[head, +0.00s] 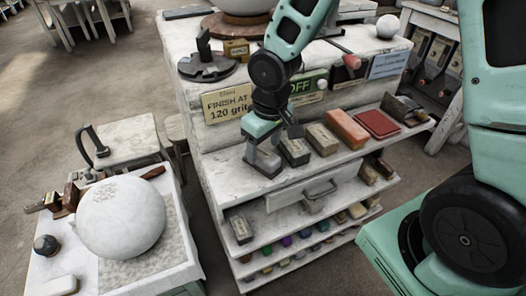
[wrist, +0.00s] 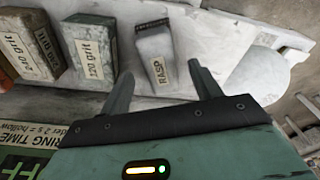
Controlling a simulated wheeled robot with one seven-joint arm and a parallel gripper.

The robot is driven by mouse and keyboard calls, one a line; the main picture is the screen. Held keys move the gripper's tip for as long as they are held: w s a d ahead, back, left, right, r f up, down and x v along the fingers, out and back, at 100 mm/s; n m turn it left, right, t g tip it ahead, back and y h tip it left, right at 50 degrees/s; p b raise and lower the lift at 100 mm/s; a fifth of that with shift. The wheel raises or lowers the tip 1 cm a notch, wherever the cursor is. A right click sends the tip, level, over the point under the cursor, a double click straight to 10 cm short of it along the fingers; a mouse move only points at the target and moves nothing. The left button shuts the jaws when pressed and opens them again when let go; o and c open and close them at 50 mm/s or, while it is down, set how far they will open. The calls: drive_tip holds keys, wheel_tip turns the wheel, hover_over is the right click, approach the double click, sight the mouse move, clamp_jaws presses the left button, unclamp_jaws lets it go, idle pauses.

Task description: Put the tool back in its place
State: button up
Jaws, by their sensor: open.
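A pale grey block labelled RASP (wrist: 155,45) lies on the white shelf ledge in the wrist view, just beyond the gap between my fingers. My gripper (wrist: 161,85) is open, with nothing between its fingertips. In the head view my gripper (head: 264,158) is over the left end of the ledge (head: 228,168), and it largely hides what lies there. A block labelled 120 grit (wrist: 89,48) stands left of the RASP block in the wrist view. I cannot tell from the frames which thing is the tool.
Several blocks stand along the ledge, including an orange one (head: 347,128) and a red one (head: 378,123). A drawer handle (head: 320,190) sticks out below. A grey block (head: 240,229) lies on a lower shelf. A white sphere (head: 121,216) rests on the table at left.

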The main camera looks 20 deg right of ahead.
sight(267, 155)
wheel_tip(267, 155, up, 8)
drive_tip(key=s+a+r+n, duration=0.1)
drive_tip(key=s+a, duration=0.2)
drive_tip(key=s, duration=0.6)
drive_tip(key=s+a+r+n+g, duration=0.1)
drive_tip(key=s+a+n, duration=0.1)
drive_tip(key=s, duration=0.8)
drive_tip(key=shift+s+a+r+p, duration=0.3)
drive_tip(key=shift+a+r+p, duration=0.15)
drive_tip(key=shift+a, duration=0.3)
